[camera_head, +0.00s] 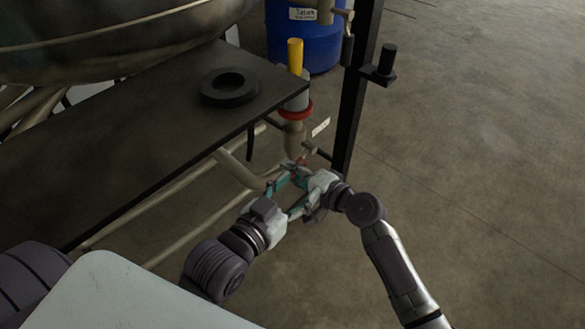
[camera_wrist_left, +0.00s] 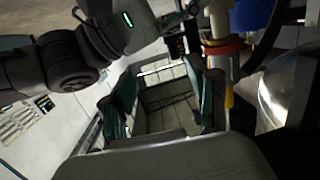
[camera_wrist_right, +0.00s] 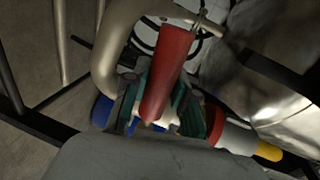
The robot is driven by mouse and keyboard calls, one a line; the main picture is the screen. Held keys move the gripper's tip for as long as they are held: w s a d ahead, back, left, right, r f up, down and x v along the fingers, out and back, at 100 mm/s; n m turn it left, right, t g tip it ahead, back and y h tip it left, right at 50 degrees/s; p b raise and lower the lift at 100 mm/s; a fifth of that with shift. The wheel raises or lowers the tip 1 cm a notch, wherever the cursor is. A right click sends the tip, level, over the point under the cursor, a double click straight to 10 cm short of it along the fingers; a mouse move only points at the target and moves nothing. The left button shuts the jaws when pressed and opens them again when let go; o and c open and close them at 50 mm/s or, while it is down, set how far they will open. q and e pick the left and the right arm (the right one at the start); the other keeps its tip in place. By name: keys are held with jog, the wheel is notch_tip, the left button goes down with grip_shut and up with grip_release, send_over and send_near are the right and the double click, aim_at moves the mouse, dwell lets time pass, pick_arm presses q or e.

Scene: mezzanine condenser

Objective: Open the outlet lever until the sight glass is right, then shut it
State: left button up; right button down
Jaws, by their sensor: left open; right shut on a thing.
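The red outlet lever (camera_wrist_right: 168,72) stands large between the fingers of my right gripper (camera_wrist_right: 165,112) in the right wrist view. My right gripper, also in the head view (camera_head: 293,180), is shut on it below the outlet pipe (camera_head: 294,138). Only a small red bit of the lever (camera_head: 303,161) shows in the head view. My left gripper (camera_head: 279,198) is open beside the right one, at its left. Its spread teal fingers show in the left wrist view (camera_wrist_left: 165,85), with nothing held between them. I cannot make out the sight glass or its level.
A dark bench (camera_head: 150,140) with a black ring (camera_head: 229,86) is at the left, under a large metal vessel (camera_head: 110,35). A yellow-topped fitting (camera_head: 295,56) and red collar (camera_head: 296,108) are at its corner. A black post (camera_head: 360,90) and blue drum (camera_head: 315,45) stand behind. Floor at right is clear.

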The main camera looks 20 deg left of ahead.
pick_arm(q)
jog(key=shift+s+a+f+g+y+p, duration=0.15)
jog(key=shift+s+f+g, duration=0.1)
jog(key=shift+f+g, duration=0.25)
jog(key=shift+s+a+f+g+y+p, duration=0.1)
jog(key=shift+s+a+f+g, duration=0.15)
jog(key=shift+f, duration=0.4)
jog(key=shift+s+a+f+g+y+p, duration=0.1)
jog(key=shift+s+f+g+y, duration=0.1)
jog(key=shift+f+g, duration=0.3)
pick_arm(e)
jog(key=shift+r+m, duration=0.35)
jog(key=shift+m, duration=0.05)
jog(key=c, duration=0.9)
grip_release()
jog(key=v, duration=1.2)
jog(key=shift+w+d, duration=0.1)
